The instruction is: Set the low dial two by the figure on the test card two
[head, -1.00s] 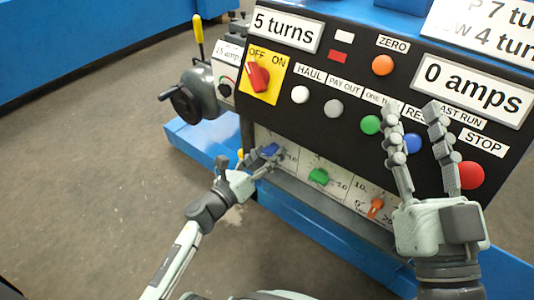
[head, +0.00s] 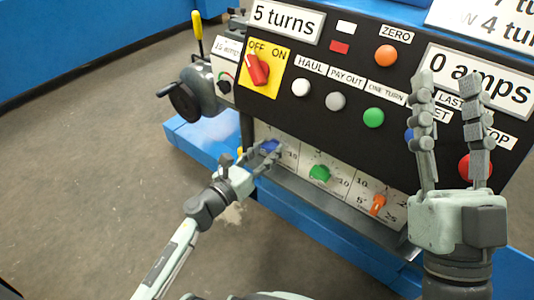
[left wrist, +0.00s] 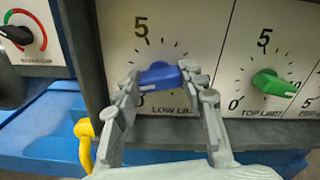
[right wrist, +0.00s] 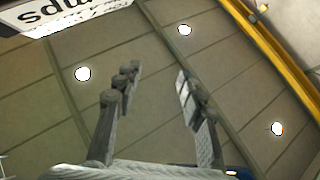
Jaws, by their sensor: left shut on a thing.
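The low dial is a blue knob (head: 269,146) on a white scale panel. In the left wrist view the blue knob (left wrist: 160,76) lies nearly level, with 5 above it and 0 at lower left; which end points is unclear. My left gripper (head: 262,160) is shut on the knob, with fingers (left wrist: 162,85) at both its ends. The test card (head: 492,22) at top right is cut off; "7 tu" and "W 4 turn" show. My right gripper (head: 450,95) is open and empty before the console; its spread fingers (right wrist: 155,90) show in the right wrist view.
A green knob (head: 320,173) and an orange knob (head: 378,204) sit right of the blue one. Above are push buttons, a red switch (head: 257,70) and displays reading "5 turns" (head: 285,21) and "0 amps" (head: 478,84). A handwheel (head: 187,106) juts out at left.

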